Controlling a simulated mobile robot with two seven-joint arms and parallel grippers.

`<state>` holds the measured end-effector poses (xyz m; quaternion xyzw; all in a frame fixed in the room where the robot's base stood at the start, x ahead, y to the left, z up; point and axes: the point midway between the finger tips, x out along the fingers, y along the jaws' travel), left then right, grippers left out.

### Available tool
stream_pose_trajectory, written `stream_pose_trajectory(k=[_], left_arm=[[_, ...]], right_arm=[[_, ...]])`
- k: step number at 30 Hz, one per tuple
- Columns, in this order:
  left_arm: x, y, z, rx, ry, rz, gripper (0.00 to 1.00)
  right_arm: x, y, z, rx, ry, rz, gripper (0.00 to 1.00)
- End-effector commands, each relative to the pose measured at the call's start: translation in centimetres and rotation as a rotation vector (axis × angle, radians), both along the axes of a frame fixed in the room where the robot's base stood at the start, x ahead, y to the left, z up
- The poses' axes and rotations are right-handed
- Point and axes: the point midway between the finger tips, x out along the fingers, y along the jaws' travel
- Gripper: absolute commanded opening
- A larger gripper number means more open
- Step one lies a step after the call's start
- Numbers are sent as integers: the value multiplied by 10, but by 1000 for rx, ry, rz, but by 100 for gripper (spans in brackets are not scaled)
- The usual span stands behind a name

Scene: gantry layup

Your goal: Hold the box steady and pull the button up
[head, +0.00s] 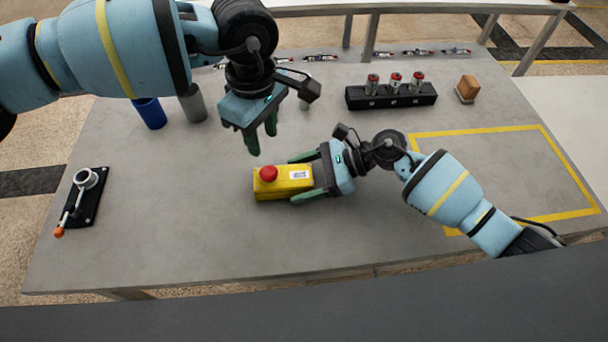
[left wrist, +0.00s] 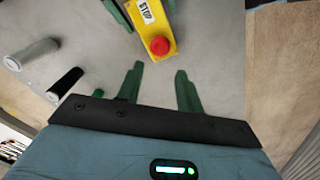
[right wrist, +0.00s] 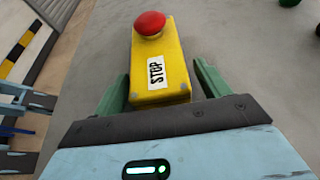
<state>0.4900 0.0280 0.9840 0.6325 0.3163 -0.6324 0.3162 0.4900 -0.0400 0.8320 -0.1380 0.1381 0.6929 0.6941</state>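A yellow box (head: 283,183) with a white STOP label lies on the grey table, and a red mushroom button (head: 268,174) sits on its left end. My right gripper (head: 298,178) is around the box's right end, one green finger along each long side. In the right wrist view the box (right wrist: 160,62) stands between the fingers with gaps visible, so the gripper is open. My left gripper (head: 262,142) hangs above and behind the button, pointing down. In the left wrist view its fingers (left wrist: 160,70) are apart and empty, with the button (left wrist: 159,46) just beyond them.
A blue cup (head: 150,113) and a grey cup (head: 193,104) stand at the back left. A lever fixture (head: 84,196) is at the far left. A black block with red-topped parts (head: 391,96) and an orange block (head: 468,88) are at the back right. The front middle is clear.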

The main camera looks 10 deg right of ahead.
Motion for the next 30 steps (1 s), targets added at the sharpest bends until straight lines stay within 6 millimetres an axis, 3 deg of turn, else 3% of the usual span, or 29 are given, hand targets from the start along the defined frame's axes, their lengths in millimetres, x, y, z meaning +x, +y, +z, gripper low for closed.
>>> stream_pose_trajectory(k=[1,11,16,30], left_arm=[[0,0,0,0,0,0,36],[0,0,0,0,0,0,36],[-1,-2,1,-2,3,-4,58],[0,0,16,-2,1,13,58]], right_arm=[[0,0,0,0,0,0,68],[0,0,0,0,0,0,26],[0,0,0,0,0,0,26],[0,0,0,0,0,0,26]])
